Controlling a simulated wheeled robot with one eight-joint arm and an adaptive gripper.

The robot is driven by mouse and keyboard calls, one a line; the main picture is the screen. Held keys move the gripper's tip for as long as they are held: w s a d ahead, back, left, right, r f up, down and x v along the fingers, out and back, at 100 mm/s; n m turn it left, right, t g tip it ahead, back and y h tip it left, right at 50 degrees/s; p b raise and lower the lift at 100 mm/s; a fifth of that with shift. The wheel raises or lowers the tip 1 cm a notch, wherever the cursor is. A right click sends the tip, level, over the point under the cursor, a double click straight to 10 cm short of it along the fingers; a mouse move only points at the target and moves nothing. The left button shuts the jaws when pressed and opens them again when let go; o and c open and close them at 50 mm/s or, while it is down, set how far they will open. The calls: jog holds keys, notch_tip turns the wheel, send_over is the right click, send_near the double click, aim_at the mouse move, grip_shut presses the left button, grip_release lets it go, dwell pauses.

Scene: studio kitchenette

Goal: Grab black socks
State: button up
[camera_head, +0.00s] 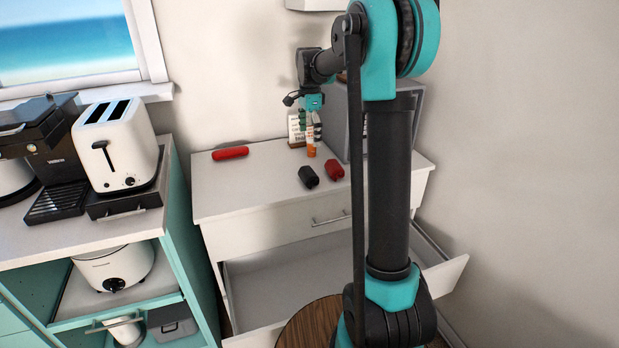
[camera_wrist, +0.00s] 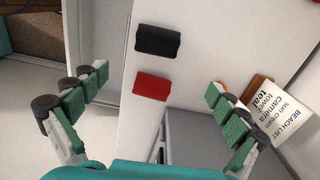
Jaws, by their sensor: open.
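The black socks (camera_head: 309,177) are a small dark roll on top of the white dresser (camera_head: 262,185), near its front edge. They also show in the wrist view (camera_wrist: 158,41), at the upper middle. A red roll (camera_head: 333,169) lies right beside them, and in the wrist view it sits just below them (camera_wrist: 152,86). My gripper (camera_head: 308,126) hangs above the back of the dresser top, apart from the socks. In the wrist view its green-padded fingers (camera_wrist: 157,80) are spread wide and hold nothing. The red roll appears between them, with the black socks farther up the picture.
A longer red object (camera_head: 230,153) lies on the dresser's left. An orange bottle (camera_head: 310,141) and a "Beach list" card (camera_wrist: 285,110) are at the back, near a grey box (camera_head: 340,112). A drawer (camera_head: 285,282) stands open below. A round wooden top (camera_head: 308,325) is in front.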

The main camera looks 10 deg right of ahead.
aim_at(310, 170)
notch_tip(310, 170, down, 9)
jog(key=shift+f, duration=0.1)
jog(key=shift+s+a+f, duration=0.1)
jog(key=shift+s+f, duration=0.1)
jog(key=shift+f, duration=1.2)
jog(key=shift+s+f, duration=0.2)
jog(key=shift+f, duration=1.2)
jog(key=c, duration=1.2)
